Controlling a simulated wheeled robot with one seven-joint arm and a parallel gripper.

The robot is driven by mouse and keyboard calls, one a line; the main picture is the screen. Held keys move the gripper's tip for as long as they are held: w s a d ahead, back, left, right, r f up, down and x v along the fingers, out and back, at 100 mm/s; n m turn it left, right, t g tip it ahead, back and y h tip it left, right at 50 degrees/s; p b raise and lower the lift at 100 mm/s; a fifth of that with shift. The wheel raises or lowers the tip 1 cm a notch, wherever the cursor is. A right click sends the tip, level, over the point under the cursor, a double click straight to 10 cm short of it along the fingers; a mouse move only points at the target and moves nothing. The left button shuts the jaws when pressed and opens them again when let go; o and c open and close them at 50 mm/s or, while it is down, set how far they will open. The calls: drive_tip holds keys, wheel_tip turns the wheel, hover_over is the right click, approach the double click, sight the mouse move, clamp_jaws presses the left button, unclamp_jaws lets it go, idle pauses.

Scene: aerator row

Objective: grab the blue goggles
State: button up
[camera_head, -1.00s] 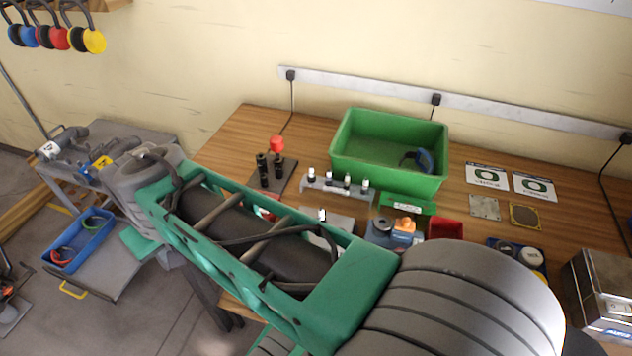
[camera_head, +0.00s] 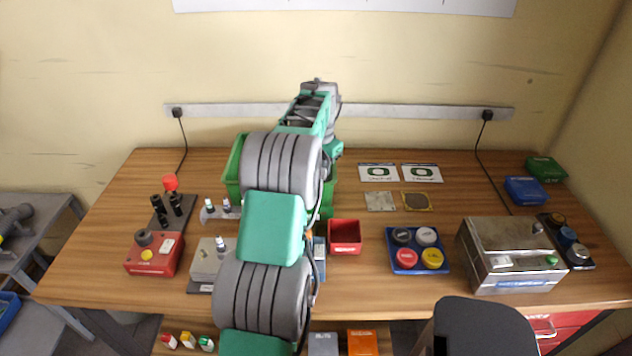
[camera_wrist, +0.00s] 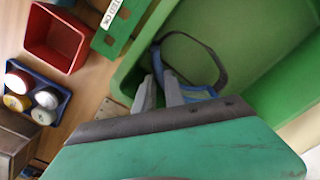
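The blue goggles (camera_wrist: 196,91) with a dark strap lie inside the green crate (camera_wrist: 262,38) in the wrist view. My gripper (camera_wrist: 158,78) reaches into the crate. Its two grey fingers stand apart, with part of the blue frame showing at and between the tips. I cannot tell whether the fingers touch it. In the head view my arm covers most of the green crate (camera_head: 233,172), and the goggles and my fingertips are hidden there.
A red open bin (camera_head: 345,236) and a blue tray with several round caps (camera_head: 393,265) lie right of my arm. A metal box (camera_head: 510,262) stands farther right. A red control box (camera_head: 155,254) is at the left. The wall is close behind the crate.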

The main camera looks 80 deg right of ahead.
sight(320, 193)
drive_tip(key=f, duration=0.1)
drive_tip(key=a+f+p, duration=0.1)
drive_tip(key=f, duration=0.1)
drive_tip(key=a+f, duration=0.1)
drive_tip(key=shift+s+f, duration=0.1)
drive_tip(key=shift+f, duration=0.2)
drive_tip(key=shift+s+a+f, duration=0.1)
drive_tip(key=shift+a+f, duration=0.1)
drive_tip(key=shift+a, duration=0.15)
drive_tip(key=shift+d+f, duration=0.25)
drive_tip(key=shift+y, duration=0.3)
drive_tip(key=d+f, duration=0.2)
drive_tip(key=d, duration=0.1)
drive_tip(key=shift+w+d+f, duration=0.2)
drive_tip(key=shift+d+f, duration=0.05)
drive_tip(key=shift+f, duration=0.05)
drive_tip(key=shift+c, duration=0.8)
drive_tip(key=shift+s+a+r, duration=0.1)
drive_tip(key=shift+a+r, duration=0.55)
drive_tip(key=shift+r, duration=0.1)
clamp_jaws()
drive_tip(key=shift+d+r, duration=0.1)
drive_tip(key=shift+r, duration=0.15)
